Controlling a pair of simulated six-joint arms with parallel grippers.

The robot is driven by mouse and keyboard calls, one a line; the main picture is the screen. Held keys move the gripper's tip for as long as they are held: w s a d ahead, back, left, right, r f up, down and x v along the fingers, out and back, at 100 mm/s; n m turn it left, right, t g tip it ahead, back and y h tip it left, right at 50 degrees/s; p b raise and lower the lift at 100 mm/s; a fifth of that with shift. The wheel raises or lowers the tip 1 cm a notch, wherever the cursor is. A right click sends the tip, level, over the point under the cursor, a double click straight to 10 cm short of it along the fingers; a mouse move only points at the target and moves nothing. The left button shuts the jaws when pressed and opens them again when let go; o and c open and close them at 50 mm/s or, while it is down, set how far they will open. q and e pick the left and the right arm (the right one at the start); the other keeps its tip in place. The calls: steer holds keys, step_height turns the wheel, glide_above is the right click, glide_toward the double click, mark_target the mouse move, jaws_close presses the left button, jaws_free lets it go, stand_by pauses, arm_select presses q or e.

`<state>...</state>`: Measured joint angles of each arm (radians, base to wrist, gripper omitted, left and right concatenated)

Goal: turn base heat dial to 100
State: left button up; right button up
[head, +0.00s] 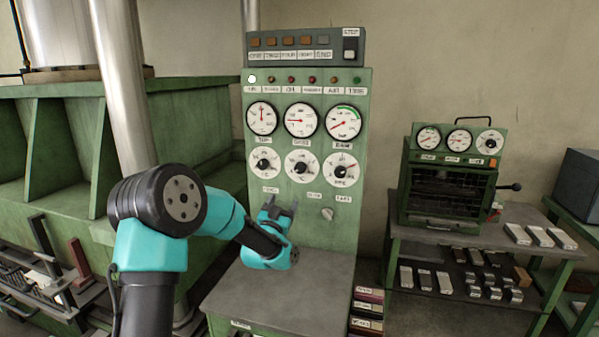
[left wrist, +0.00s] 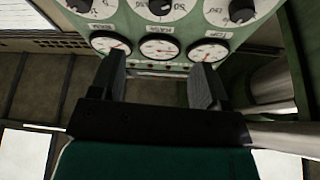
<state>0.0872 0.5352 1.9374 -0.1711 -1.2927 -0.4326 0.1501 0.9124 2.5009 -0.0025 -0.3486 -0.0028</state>
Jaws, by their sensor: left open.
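The green control panel (head: 310,225) carries a row of three white dials with black knobs: a left dial (head: 264,163), a middle dial (head: 301,165) and a right dial (head: 341,170). Their lettering is too small to tell which is the base heat dial or what each is set to. My left gripper (head: 280,207) is open and empty, low in front of the panel, below the left and middle dials and apart from them. In the left wrist view, its two fingers (left wrist: 160,82) stand apart, and the dials (left wrist: 163,8) show cut off at the top. My right gripper is not in view.
Three gauges (head: 300,120) sit above the dials, under a row of lamps and a grey switch box (head: 305,46). A small toggle (head: 327,213) sits low on the panel, above a grey ledge (head: 285,300). A green oven (head: 450,175) stands on a bench at right.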

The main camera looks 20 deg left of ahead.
mark_target(299, 170)
arm_select(q)
steer(key=x, duration=1.6)
steer(key=shift+c, duration=0.3)
steer(key=c, duration=0.9)
